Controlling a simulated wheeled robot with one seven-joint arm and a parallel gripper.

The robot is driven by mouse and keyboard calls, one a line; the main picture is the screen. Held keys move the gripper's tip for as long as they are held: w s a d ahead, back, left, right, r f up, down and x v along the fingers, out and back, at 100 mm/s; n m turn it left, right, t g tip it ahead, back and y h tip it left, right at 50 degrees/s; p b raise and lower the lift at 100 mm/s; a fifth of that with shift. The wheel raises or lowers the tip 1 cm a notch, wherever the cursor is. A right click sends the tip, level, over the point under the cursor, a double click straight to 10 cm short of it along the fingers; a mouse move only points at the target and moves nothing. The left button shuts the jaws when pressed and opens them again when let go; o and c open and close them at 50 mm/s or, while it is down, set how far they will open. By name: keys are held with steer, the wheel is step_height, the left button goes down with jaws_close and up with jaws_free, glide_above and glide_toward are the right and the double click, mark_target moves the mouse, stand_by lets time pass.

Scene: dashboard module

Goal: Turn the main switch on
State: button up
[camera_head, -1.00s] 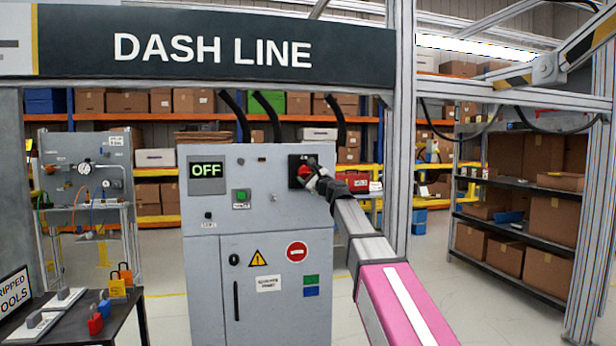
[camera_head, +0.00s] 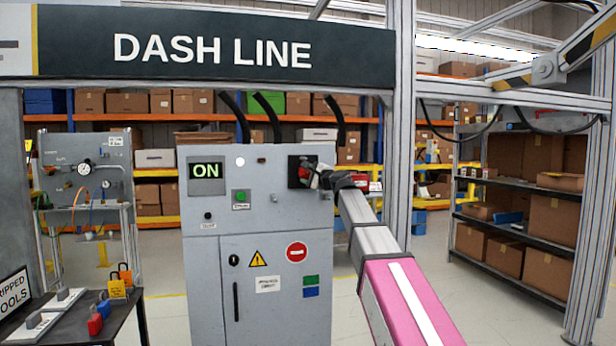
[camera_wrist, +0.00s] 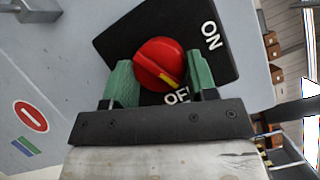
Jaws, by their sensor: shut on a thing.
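The main switch is a red rotary knob (camera_wrist: 158,64) on a black plate (camera_wrist: 221,55) marked ON and OFF. Its yellow pointer mark faces the lower right in the wrist view, near the OFF lettering. In the head view the black plate (camera_head: 293,172) is at the cabinet's upper right, with the knob partly hidden by my gripper (camera_head: 314,179). In the wrist view my gripper (camera_wrist: 162,80) has its green fingers on either side of the knob, shut on it.
A green button (camera_head: 241,196) sits on the panel left of the switch. Black cables (camera_head: 267,115) rise from the cabinet top. A metal post (camera_head: 401,130) stands right of the cabinet, behind my arm. A dark table (camera_head: 120,310) with padlocks is at lower left.

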steer(key=n+g+h, duration=0.1)
steer(key=n, duration=0.2)
steer(key=n+g+h, duration=0.1)
steer(key=n, duration=0.1)
steer(key=shift+r+n, duration=0.2)
steer(key=shift+n, duration=0.2)
steer(key=n+h, duration=0.1)
steer(key=n, duration=0.1)
steer(key=n+h, duration=0.2)
steer(key=shift+s+a+r+n+g, duration=0.1)
steer(key=shift+s+a+n+g, duration=0.05)
steer(key=shift+n+g, duration=0.15)
stand_by(0.3)
steer(key=o, duration=0.9)
steer(key=v, duration=1)
steer(key=shift+s+r, duration=0.3)
steer(key=shift+s, duration=0.05)
